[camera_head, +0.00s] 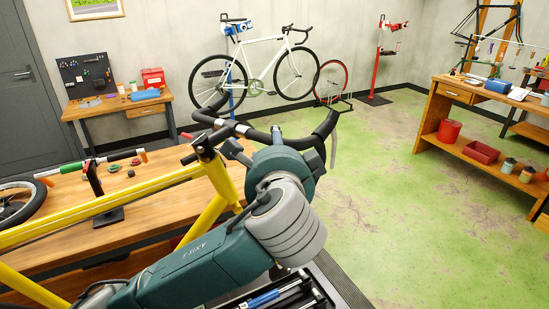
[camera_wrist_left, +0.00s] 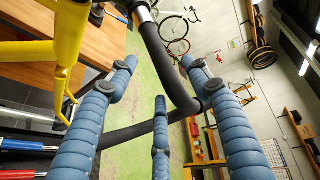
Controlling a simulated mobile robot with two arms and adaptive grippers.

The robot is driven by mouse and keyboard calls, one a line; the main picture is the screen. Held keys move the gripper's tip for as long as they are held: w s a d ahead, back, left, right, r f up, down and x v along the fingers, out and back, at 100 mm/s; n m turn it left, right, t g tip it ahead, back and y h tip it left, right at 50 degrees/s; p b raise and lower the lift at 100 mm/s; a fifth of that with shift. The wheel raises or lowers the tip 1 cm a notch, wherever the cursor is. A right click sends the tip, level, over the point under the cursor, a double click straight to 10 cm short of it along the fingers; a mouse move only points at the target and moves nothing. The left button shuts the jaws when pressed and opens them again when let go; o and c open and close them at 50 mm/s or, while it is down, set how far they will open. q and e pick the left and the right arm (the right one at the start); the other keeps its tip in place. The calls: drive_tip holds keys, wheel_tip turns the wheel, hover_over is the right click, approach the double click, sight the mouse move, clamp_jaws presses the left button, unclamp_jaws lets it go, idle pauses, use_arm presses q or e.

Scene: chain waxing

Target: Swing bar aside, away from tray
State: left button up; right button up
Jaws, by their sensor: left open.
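The black curved handlebar (camera_head: 250,133) sits at the front of the yellow bike frame (camera_head: 120,202) in the head view. In the left wrist view the bar (camera_wrist_left: 166,62) curves across the space beyond and between my fingers. My left gripper (camera_wrist_left: 160,76) is open, with three blue-grey segmented fingers around the bar's line of sight; I cannot tell whether they touch it. My right gripper is in neither view.
A wooden bench (camera_head: 150,228) stands under the yellow frame. A white bike (camera_head: 262,68) hangs at the back wall. A shelf bench (camera_head: 462,98) with red containers stands at the right. The green floor (camera_head: 375,190) between is clear.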

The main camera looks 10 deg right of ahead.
use_arm(q)
drive_tip(key=d+v, duration=0.1)
drive_tip(key=v, duration=0.5)
drive_tip(key=shift+s+a, duration=0.25)
drive_tip(key=shift+a, duration=0.3)
